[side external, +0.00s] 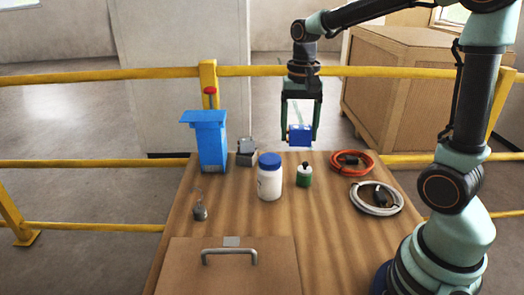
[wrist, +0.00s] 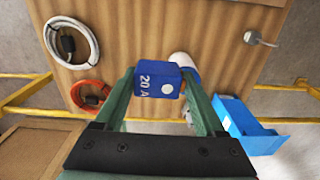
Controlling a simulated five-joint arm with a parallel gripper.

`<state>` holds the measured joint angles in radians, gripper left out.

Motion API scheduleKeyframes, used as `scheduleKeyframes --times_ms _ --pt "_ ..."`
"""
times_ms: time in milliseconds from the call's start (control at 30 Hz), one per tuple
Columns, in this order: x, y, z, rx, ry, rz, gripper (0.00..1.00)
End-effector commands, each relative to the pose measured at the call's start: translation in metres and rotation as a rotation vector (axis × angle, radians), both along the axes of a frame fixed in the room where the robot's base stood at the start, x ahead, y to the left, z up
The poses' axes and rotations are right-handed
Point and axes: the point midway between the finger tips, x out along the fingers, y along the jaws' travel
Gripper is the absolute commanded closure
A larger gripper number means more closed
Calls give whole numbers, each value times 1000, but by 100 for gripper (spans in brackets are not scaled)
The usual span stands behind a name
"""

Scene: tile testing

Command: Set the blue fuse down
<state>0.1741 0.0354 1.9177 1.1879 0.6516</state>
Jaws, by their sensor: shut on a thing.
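The blue fuse (side external: 300,135) is a small blue block held in the air above the far part of the table. In the wrist view the fuse (wrist: 157,82) shows the marking "20 A" and a white dot. My gripper (side external: 300,133) is shut on it, with a green finger on each side. In the wrist view my gripper (wrist: 160,90) has its fingertips at the fuse's two sides. The wooden table (side external: 330,235) lies below, and the fuse is clear of its surface.
A white jar with a blue lid (side external: 270,180), a green bottle (side external: 304,176), a grey block (side external: 247,153), a blue bin (side external: 211,142), a metal weight (side external: 200,212), an orange cable (side external: 352,163) and a white cable (side external: 376,199) stand around. A yellow rail (side external: 150,73) runs behind.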

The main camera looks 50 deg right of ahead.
Motion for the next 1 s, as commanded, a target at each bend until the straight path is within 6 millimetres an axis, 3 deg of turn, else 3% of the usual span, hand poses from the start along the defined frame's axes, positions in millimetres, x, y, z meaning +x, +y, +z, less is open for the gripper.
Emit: scheduleKeyframes --times_ms 100,333,533,1000 --pt "30 41 -1 0 3 28 86" --pt "57 91 -3 0 0 41 86" --pt "60 99 -26 -1 5 41 86" --pt "59 98 -138 0 6 41 86"
